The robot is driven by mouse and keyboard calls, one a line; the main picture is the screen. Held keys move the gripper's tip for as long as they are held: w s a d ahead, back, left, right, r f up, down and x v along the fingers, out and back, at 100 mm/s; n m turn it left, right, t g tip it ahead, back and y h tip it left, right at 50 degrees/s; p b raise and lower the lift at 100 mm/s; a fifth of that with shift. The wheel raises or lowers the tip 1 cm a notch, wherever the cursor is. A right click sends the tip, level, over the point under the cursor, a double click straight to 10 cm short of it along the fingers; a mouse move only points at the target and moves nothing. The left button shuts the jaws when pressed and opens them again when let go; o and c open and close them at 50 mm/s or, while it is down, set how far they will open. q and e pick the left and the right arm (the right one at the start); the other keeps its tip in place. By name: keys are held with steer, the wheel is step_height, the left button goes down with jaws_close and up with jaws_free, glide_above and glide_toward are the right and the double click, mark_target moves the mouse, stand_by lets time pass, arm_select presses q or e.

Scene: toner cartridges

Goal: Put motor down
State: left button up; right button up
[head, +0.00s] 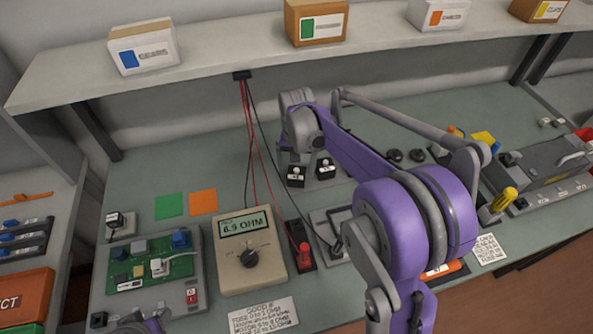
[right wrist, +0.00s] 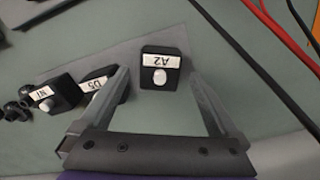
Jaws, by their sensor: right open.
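In the right wrist view a black block motor labelled A2 (right wrist: 160,78) stands on a grey pad (right wrist: 128,48). My right gripper (right wrist: 157,73) is open, with one finger on each side of A2 and a gap visible on both sides. Two similar blocks, D5 (right wrist: 98,84) and N1 (right wrist: 56,93), lie to the left; the left finger partly covers D5. In the head view, two black blocks (head: 296,176) (head: 325,169) show below my right wrist, whose fingers I cannot make out there.
A meter (head: 249,252) with a display reading about 6.9 OHM stands front centre, beside a red-and-black probe (head: 302,250). Red and black leads hang from the shelf (head: 220,62). A green circuit board (head: 150,265) sits left. Some bench is clear behind the coloured squares.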

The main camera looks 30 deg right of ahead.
mark_target(296, 169)
arm_select(q)
steer(key=shift+r, duration=0.25)
arm_select(e)
step_height(296, 169, up, 10)
steer(key=shift+f, duration=0.2)
stand_by(1.7)
